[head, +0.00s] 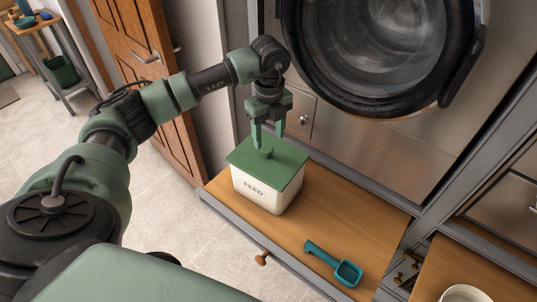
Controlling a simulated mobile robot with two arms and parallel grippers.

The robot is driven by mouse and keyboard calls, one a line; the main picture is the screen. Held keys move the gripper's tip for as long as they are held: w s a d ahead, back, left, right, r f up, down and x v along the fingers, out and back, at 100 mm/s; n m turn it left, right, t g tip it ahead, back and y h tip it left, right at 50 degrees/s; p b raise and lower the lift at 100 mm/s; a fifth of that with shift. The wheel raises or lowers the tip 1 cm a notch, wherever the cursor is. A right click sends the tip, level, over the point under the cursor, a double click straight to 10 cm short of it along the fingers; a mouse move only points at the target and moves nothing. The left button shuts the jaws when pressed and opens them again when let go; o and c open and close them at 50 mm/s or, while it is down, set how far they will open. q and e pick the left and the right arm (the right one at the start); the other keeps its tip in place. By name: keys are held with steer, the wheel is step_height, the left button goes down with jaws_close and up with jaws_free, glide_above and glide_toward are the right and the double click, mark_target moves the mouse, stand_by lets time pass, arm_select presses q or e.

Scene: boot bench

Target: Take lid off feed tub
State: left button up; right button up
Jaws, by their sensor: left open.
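The feed tub (260,192) is a cream box marked FEED, standing upright at the left end of the wooden bench top. Its green lid (285,168) sits on it and covers the opening. A small round green knob stands at the middle of the lid. My left gripper (268,140) points down just above the lid, with its two green fingers apart over the knob. I cannot tell whether the fingers reach down beside the knob. My right gripper is out of view.
The wooden bench (300,228) also bears a teal scoop (345,271) at its front right. A steel machine with a round glass door (375,50) rises behind. A white bowl (463,293) is at the bottom right. A brown door (160,60) stands at left.

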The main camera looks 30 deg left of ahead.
mark_target(268, 148)
arm_select(q)
steer(key=f, duration=0.1)
steer(key=f+p, duration=0.1)
steer(key=f, duration=0.1)
steer(key=f+p, duration=0.1)
steer(key=shift+s+f, duration=0.25)
steer(key=shift+s, duration=0.15)
steer(key=shift+d+f, duration=0.1)
steer(key=shift+f, duration=0.25)
steer(key=shift+c, duration=0.8)
jaws_close()
steer(key=shift+w+r, duration=0.1)
steer(key=shift+r, duration=0.05)
